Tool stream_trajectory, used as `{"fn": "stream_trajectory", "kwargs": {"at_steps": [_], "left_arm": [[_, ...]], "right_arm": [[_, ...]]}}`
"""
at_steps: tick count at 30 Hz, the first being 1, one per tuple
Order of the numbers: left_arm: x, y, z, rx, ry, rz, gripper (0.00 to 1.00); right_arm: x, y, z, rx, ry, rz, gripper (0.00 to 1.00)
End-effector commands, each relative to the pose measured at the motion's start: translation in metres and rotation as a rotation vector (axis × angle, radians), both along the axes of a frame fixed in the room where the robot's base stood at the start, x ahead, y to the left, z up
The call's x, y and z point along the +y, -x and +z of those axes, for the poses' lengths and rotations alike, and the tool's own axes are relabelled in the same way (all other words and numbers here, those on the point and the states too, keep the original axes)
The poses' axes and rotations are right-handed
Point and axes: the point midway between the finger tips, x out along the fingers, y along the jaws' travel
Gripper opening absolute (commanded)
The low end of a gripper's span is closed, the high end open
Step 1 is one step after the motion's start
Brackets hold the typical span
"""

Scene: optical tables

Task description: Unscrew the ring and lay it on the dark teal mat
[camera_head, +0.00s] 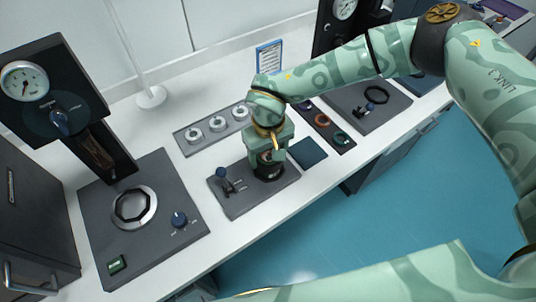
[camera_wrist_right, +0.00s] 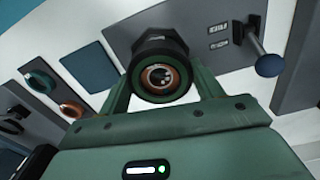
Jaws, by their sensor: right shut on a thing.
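The mount (camera_head: 268,172) is a black, faceted post on a dark plate (camera_head: 232,202). In the right wrist view, the faceted black collar of the mount (camera_wrist_right: 158,42) stands behind my fingertips. My right gripper (camera_head: 267,157) points down over it, shut on the dark ring at the mount's top. The ring (camera_wrist_right: 139,78) also shows between the fingers in the right wrist view, with a brown-copper inside and a glassy centre. My fingers hide its sides, so I cannot tell whether it is loose. The dark teal mat (camera_head: 307,153) lies bare right of the plate. My left gripper is not in view.
A blue-knobbed lever (camera_head: 223,175) stands close left of my gripper. A tray with coloured rings (camera_head: 322,121) lies behind the mat. A grey tray with several pale rings (camera_head: 217,124) is behind the plate.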

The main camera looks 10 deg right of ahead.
Motion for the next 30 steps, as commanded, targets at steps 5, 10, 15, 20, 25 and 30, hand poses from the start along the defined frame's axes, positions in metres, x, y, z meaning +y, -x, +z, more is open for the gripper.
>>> {"fn": "stream_trajectory", "kwargs": {"at_steps": [5, 10, 15, 20, 25, 30], "left_arm": [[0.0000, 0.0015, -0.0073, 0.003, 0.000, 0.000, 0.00], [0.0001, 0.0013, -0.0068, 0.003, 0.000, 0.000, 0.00], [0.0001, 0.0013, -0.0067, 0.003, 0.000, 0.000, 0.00], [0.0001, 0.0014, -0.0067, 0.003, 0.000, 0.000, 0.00], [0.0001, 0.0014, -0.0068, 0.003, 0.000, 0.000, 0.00], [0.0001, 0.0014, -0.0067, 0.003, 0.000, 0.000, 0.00]], "right_arm": [[-0.0012, 0.0000, -0.0010, 0.001, 0.003, 0.275, 0.38], [-0.0016, 0.0001, 0.0003, 0.001, 0.003, 0.318, 0.38], [-0.0018, 0.0001, 0.0003, 0.002, 0.004, 0.315, 0.85], [-0.0012, 0.0001, 0.0003, 0.001, 0.002, 0.315, 0.91], [-0.0009, 0.0002, 0.0002, 0.001, 0.002, 0.315, 0.84], [-0.0007, 0.0002, 0.0002, 0.001, 0.001, 0.314, 0.84]]}}
